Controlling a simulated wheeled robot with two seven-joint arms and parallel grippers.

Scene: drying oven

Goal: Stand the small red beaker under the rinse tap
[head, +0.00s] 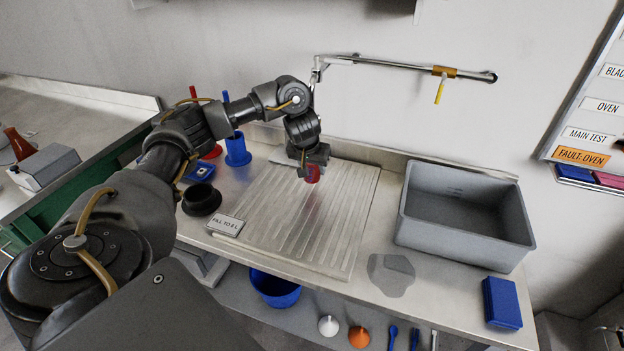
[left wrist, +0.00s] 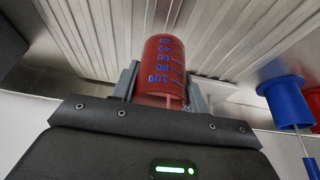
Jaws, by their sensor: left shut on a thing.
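My left gripper (head: 312,164) is shut on the small red beaker (head: 314,174), over the ridged metal drainboard (head: 345,215). In the left wrist view the beaker (left wrist: 163,65) is red and see-through with blue volume marks, held between the two fingers. I cannot tell whether its base touches the board. A metal tap pipe (head: 390,65) runs along the wall above, with a yellow lever (head: 440,90) near its right end. My right gripper is not in view.
A grey basin (head: 465,240) stands right of the drainboard. A black ring-shaped holder (head: 202,198), a blue cylinder (head: 237,150) and a "FILL TO 5 L" sign (head: 226,224) stand at its left. A blue box (head: 502,302) sits at the front right. The board's front half is clear.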

